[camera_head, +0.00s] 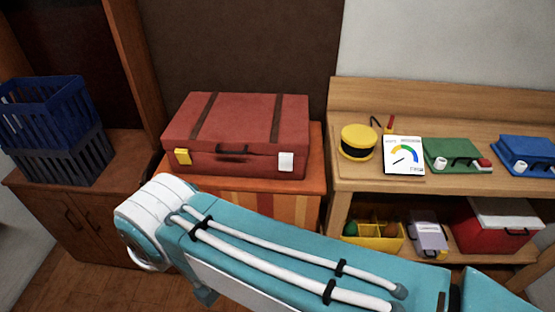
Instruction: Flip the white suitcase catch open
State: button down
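A red suitcase (222,132) with two dark straps lies closed on an orange striped stand. Its white catch (286,162) is on the front face at the right, and it looks flat against the case. A yellow catch (183,157) is on the front at the left, and a dark handle (232,149) sits between them. My teal and white arm crosses the lower middle, in front of the stand and below the suitcase. My gripper is not visible, so its position relative to the white catch cannot be seen.
The orange stand (270,203) supports the suitcase. Blue and grey crates (60,160) stand on a cabinet at left. A wooden bench (430,90) at right holds a yellow round object (358,142), a gauge card (403,156), and green (450,153) and blue cases (527,153).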

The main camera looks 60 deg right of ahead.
aim_at(286, 158)
jog(key=z, duration=2)
jog(key=k+j+z, duration=0.15)
jog(key=k+j, duration=0.05)
jog(key=k, duration=0.05)
